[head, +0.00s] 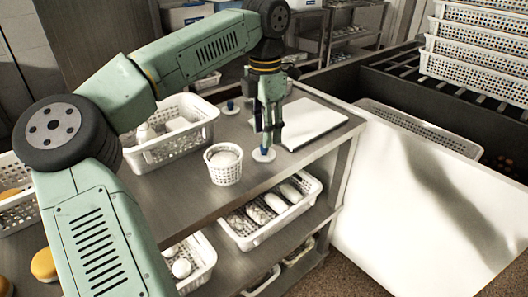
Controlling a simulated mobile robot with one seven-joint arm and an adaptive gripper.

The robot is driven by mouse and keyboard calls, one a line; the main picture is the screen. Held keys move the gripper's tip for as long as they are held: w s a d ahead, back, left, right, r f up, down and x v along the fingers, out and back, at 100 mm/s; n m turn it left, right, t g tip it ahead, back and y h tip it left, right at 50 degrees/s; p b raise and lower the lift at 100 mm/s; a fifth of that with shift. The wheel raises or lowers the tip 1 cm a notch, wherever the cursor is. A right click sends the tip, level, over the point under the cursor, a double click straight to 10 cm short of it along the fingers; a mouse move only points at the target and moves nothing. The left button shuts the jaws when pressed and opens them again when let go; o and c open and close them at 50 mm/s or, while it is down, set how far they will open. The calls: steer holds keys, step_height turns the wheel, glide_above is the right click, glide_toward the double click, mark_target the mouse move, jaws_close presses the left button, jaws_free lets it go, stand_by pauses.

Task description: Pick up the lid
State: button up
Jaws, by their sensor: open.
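A small round white lid with a blue knob (263,155) lies on the metal shelf top. A similar white disc with a blue knob (231,107) lies farther back and to the left. My gripper (268,140) points straight down over the nearer lid, its fingertips close to the blue knob. It is open. The fingers partly hide the knob, and I cannot tell whether they touch it.
A small white perforated basket (223,172) with pale contents stands left of the nearer lid. A larger white basket (172,150) stands behind it. A white board (311,124) lies to the right. Baskets with pale items (262,238) sit on the lower shelf.

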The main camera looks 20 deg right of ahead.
mark_target(264, 151)
step_height(264, 151, down, 4)
steer(key=shift+s+a, duration=0.15)
steer(key=shift+c, duration=0.4)
jaws_close()
